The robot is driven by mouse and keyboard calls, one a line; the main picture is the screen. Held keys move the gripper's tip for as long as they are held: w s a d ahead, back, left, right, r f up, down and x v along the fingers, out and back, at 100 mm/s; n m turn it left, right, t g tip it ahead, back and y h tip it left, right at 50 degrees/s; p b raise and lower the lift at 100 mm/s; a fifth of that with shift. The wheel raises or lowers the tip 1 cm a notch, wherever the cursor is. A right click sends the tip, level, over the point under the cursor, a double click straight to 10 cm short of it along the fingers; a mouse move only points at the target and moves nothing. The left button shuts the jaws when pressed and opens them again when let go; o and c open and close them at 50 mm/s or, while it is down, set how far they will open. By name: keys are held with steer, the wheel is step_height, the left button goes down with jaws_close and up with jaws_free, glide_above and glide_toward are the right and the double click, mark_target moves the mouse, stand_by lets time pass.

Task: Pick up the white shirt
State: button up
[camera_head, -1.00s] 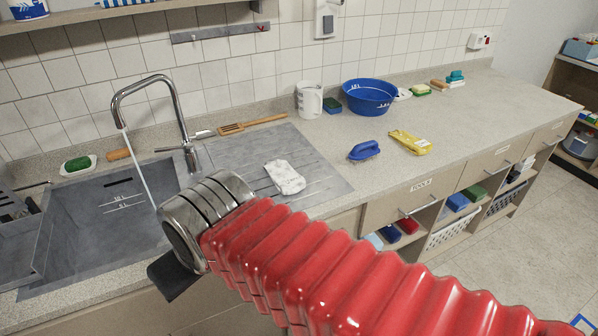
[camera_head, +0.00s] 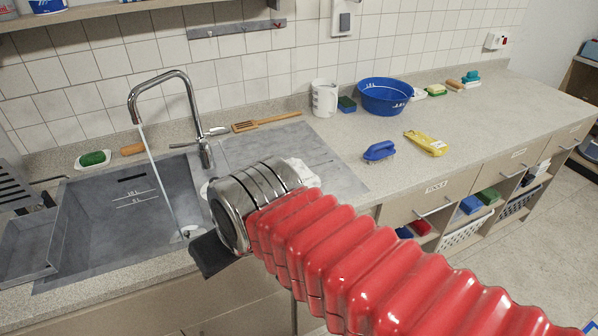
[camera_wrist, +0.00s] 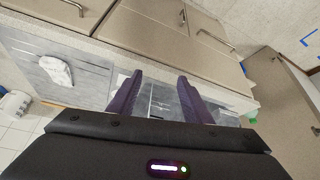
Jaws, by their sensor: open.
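The white shirt is a small crumpled white cloth (camera_head: 304,172) on the grey drainboard beside the sink. In the head view my arm's wrist hides most of it. In the wrist view the shirt (camera_wrist: 56,71) lies whole on the drainboard at the upper left. My gripper (camera_wrist: 160,76) shows two dark purple fingers, apart and with nothing between them. It is to the right of the shirt in the wrist view, over the sink and counter edge, and is not touching it. In the head view the fingers are hidden.
The sink (camera_head: 75,225) with a running faucet (camera_head: 190,120) is at left. A wooden spatula (camera_head: 265,121), white jug (camera_head: 325,98), blue basin (camera_head: 384,97), blue brush (camera_head: 379,151) and yellow packet (camera_head: 426,143) stand on the counter. Drawers (camera_head: 420,205) lie below.

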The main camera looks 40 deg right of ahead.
steer(key=o, duration=0.7)
steer(key=shift+m, duration=0.5)
steer(key=w+d, duration=0.4)
steer(key=w, duration=0.1)
steer(key=w+d+r, duration=0.1)
steer(key=w+d, duration=0.1)
steer(key=shift+w, duration=0.3)
steer(key=o, duration=0.4)
steer(key=shift+m+h, duration=0.3)
steer(key=w+d, duration=0.1)
steer(key=d, duration=0.1)
steer(key=w+d, duration=0.3)
steer(key=d, duration=0.2)
steer(key=shift+w+d, duration=0.1)
steer(key=shift+w, duration=0.2)
steer(key=shift+c, duration=0.2)
steer(key=m+h, duration=0.1)
steer(key=m, duration=0.1)
glide_toward(299, 169)
step_height(299, 169, up, 3)
steer(key=s, duration=0.3)
steer(key=shift+a+t, duration=0.4)
steer(key=shift+w, duration=0.1)
steer(key=x, duration=0.8)
steer(key=shift+d, duration=0.1)
steer(key=shift+w+f, duration=0.1)
steer(key=shift+f, duration=0.15)
steer(key=shift+w+f, duration=0.1)
